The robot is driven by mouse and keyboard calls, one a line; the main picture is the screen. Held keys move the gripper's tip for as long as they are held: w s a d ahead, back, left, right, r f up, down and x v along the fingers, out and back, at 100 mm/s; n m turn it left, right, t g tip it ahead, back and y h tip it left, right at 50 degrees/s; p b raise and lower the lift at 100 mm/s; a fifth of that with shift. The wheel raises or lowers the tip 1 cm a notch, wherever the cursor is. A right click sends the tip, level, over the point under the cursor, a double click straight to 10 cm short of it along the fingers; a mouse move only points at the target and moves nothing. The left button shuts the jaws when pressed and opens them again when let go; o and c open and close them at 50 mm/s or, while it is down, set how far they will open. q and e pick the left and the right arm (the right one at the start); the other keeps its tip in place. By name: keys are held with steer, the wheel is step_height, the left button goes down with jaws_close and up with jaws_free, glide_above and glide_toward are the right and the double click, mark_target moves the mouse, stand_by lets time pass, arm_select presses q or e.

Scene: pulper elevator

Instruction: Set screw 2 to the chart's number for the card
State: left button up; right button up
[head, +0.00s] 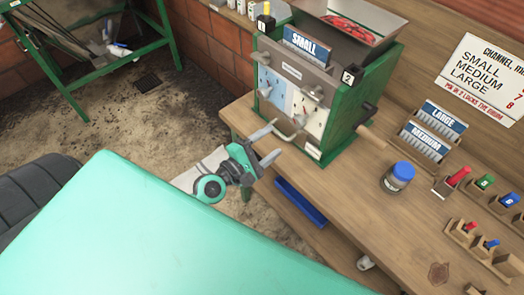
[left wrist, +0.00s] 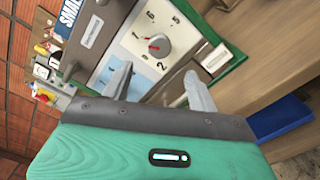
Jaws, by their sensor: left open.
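The green pulper (head: 345,115) stands on the bench with a blue SMALL card (head: 305,45) at its top. Its front has a blue dial plate on the left and a white dial plate (head: 310,112) on the right, below the label 2 (head: 349,77). In the left wrist view the white plate's grey knob (left wrist: 160,44) sits amid numbers; its exact setting is unclear. My left gripper (head: 274,141) is open and empty before the white plate, its fingers (left wrist: 158,78) apart and below the knob. The chart (head: 488,78) lists SMALL, MEDIUM and LARGE; its number column is partly cut off.
LARGE and MEDIUM cards (head: 428,143) stand in a wooden holder. A blue-lidded jar (head: 398,177) and racks of coloured pins (head: 480,238) are on the bench's right. A handle (head: 372,134) sticks out from the pulper's right side. A blue tray (head: 300,203) lies below the bench edge.

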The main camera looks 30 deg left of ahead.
arm_select(q)
steer(key=shift+v, duration=1.1)
steer(key=s+a+f+m+g+y, duration=0.1)
steer(key=s+f+m+g, duration=0.15)
steer(key=f, duration=1.05)
steer(key=s+a+f+m+g+y, duration=0.1)
steer(key=s+f+m+g+y, duration=0.2)
steer(key=f, duration=0.9)
steer(key=s+a+f+m+g, duration=0.15)
steer(key=f+m, duration=0.25)
steer(key=f, duration=0.9)
steer(key=s+f+m+g+y, duration=0.1)
steer(key=s+f+m+g, duration=0.3)
steer(key=s+f, duration=0.7)
steer(key=s+a+f+m+g+y, duration=0.1)
steer(key=s+f+m+g, duration=0.4)
steer(key=s, duration=1.3)
step_height(320, 180, down, 6)
steer(key=m, duration=0.4)
steer(key=shift+s+a+f, duration=0.25)
steer(key=shift+a, duration=0.05)
